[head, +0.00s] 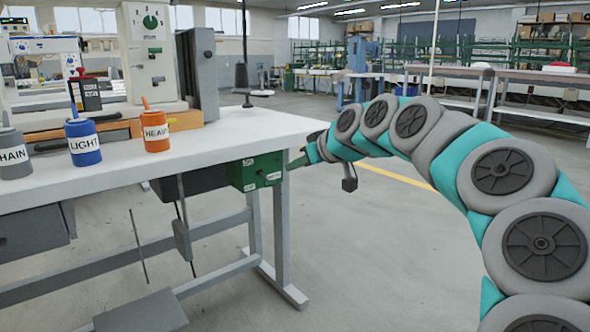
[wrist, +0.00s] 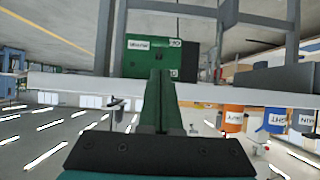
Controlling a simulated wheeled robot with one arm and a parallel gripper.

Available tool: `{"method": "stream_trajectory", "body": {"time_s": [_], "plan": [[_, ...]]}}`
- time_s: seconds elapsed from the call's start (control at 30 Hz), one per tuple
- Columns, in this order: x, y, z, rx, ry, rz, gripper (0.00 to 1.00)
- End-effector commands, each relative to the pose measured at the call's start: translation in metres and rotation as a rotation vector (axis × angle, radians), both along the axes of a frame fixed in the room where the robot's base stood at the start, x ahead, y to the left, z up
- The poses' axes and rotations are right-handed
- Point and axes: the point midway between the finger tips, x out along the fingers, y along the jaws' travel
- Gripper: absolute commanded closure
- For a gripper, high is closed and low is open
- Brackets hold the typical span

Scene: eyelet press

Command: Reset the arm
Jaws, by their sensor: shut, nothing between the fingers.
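My arm (head: 410,122) reaches in from the right of the head view, arched, with its end beside the right end of the white table (head: 215,145). My gripper (head: 297,160) is small there and close to the green switch box (head: 256,172) under the table edge. In the wrist view, which looks upside down, the two dark green fingers (wrist: 160,74) are together with nothing between them. They point at the green box (wrist: 195,32). I cannot tell whether the fingertips touch it.
Grey CHAIN (head: 14,155), blue LIGHT (head: 83,143) and orange HEAVY (head: 155,132) labelled containers stand on the table beside a machine with a green dial (head: 150,22). Table legs and a pedal (head: 140,314) are below. Open floor (head: 390,255) lies right of the table.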

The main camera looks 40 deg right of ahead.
Motion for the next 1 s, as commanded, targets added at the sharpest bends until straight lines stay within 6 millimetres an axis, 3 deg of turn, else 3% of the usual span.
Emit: {"method": "stream_trajectory", "body": {"time_s": [0.43,0.57,0.67,0.77,0.87,1.0], "plan": [[0.0,0.001,0.0,0.0,0.0,0.001,1.0],[0.002,0.022,0.0,0.003,0.026,0.031,1.0],[0.002,0.067,-0.001,0.012,0.083,0.087,1.0],[-0.007,0.13,-0.013,0.022,0.189,0.162,1.0],[-0.032,0.193,-0.033,0.03,0.327,0.223,1.0],[-0.088,0.262,-0.071,0.03,0.552,0.26,1.0]]}}
